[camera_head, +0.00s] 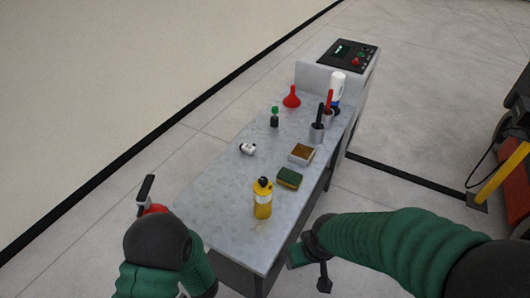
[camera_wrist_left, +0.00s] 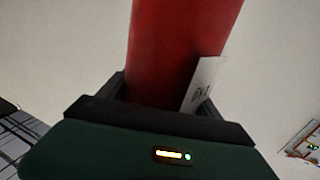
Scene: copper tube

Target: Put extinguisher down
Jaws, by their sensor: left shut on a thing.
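The red extinguisher (camera_wrist_left: 180,50) fills the upper middle of the left wrist view, with a white tag on its right side. My left gripper (camera_wrist_left: 165,105) is shut around its body. In the head view only a bit of the extinguisher's red top (camera_head: 154,209) and its black handle (camera_head: 147,190) show, left of the table; my left arm hides the rest. Its base is out of sight, so I cannot tell whether it touches the floor. My right gripper (camera_head: 312,262) is beside the table's right edge, and its jaw opening is unclear.
The grey metal table (camera_head: 215,195) carries a yellow bottle (camera_head: 263,199), a sponge (camera_head: 288,178), a red funnel (camera_head: 292,97) and other small items. A control box (camera_head: 315,77) stands at its far end. Bare floor (camera_head: 135,160) lies left of the table, before the pale wall.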

